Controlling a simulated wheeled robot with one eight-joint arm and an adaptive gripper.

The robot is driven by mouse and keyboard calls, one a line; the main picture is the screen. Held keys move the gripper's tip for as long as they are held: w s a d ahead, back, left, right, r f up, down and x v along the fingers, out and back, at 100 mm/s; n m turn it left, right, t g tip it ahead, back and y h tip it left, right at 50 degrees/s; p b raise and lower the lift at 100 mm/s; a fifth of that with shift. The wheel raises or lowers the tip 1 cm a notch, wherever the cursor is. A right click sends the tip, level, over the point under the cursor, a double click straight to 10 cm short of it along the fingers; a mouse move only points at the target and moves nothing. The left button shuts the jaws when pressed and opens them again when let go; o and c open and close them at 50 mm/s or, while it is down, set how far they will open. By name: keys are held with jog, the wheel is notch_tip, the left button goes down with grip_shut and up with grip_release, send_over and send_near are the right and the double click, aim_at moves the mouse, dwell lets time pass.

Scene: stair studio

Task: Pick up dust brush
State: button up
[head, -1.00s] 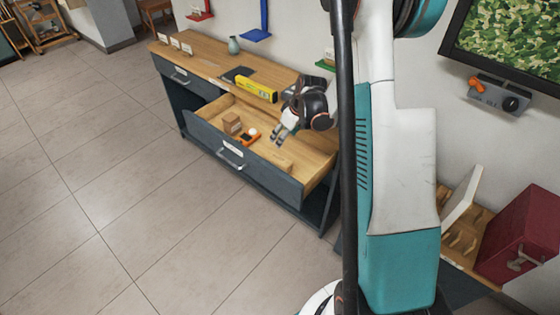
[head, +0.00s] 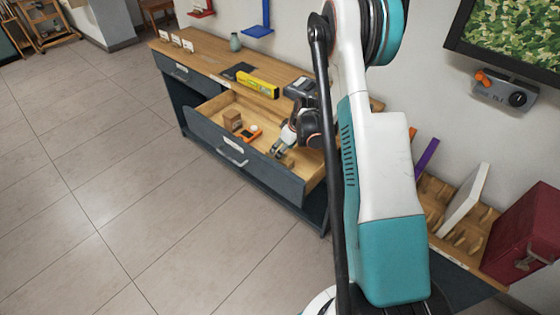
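The wooden drawer (head: 213,143) of the workbench is pulled open. My gripper (head: 277,153) reaches down into its right end. A small light-wood piece (head: 288,161), which may be the dust brush, lies in the drawer beside and partly behind my fingertips. It is too small for me to make out bristles. I cannot tell whether the fingers touch it or how far apart they are.
In the drawer, left of my gripper, are a brown box (head: 232,120) and an orange device (head: 247,135) with a white round thing beside it. A yellow level (head: 258,84) and a dark grey device (head: 300,88) lie on the benchtop (head: 212,61). Floor in front is clear.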

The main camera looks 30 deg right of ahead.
jog(key=b+x, duration=0.2)
jog(key=x, duration=0.3)
jog(key=shift+s, duration=0.2)
jog(key=shift+f+b, duration=0.25)
jog(key=shift+b, duration=0.25)
dwell(0.4)
jog(key=c, duration=1.3)
jog(key=shift+r, duration=0.1)
jog(key=shift+r+p, duration=0.4)
jog(key=shift+p, duration=0.2)
notch_tip(320, 180, up, 20)
jog(key=p, duration=0.6)
jog(key=shift+f, duration=0.2)
